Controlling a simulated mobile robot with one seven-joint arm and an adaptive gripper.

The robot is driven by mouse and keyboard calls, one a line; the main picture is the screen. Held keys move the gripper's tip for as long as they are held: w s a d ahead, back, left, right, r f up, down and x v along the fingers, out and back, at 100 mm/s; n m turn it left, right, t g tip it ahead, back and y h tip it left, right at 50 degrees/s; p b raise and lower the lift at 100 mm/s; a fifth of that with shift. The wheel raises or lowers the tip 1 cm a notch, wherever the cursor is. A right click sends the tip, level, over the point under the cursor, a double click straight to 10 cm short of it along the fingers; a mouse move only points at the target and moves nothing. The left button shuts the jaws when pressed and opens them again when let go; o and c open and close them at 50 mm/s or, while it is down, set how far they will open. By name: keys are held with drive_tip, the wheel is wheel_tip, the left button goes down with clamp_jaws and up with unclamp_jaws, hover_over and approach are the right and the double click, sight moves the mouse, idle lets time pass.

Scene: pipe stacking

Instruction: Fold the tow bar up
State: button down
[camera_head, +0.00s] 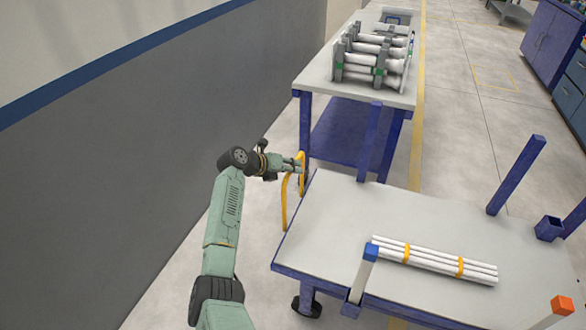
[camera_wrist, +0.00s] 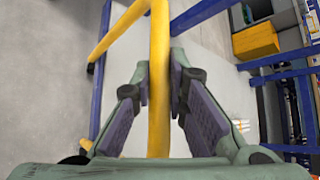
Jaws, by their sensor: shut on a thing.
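The yellow tow bar (camera_head: 285,200) stands at the far left end of the blue-framed cart (camera_head: 450,222). It rises above the level of the cart's top. My gripper (camera_head: 300,164) is at the upper part of the bar. In the wrist view the yellow bar (camera_wrist: 159,50) runs between the two fingers of my gripper (camera_wrist: 160,85), and the fingers are shut on it. A second yellow length of the bar slants off to the left in the wrist view. The bar's lower joint is not clear.
White pipes with yellow bands (camera_head: 435,262) lie on the cart top. Blue posts (camera_head: 516,175) stand at its corners. A table with a pipe rack (camera_head: 375,55) stands beyond the cart. A grey wall (camera_head: 110,170) is on the left.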

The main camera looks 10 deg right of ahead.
drive_tip(key=shift+d+r, duration=0.1)
drive_tip(key=shift+r, duration=0.05)
drive_tip(key=c, duration=1.6)
unclamp_jaws()
drive_tip(key=shift+s+d, duration=0.1)
drive_tip(key=shift+o, duration=0.2)
drive_tip(key=shift+s+a+r, duration=0.1)
drive_tip(key=shift+a+r, duration=0.1)
drive_tip(key=shift+a, duration=0.35)
drive_tip(key=v, duration=1.1)
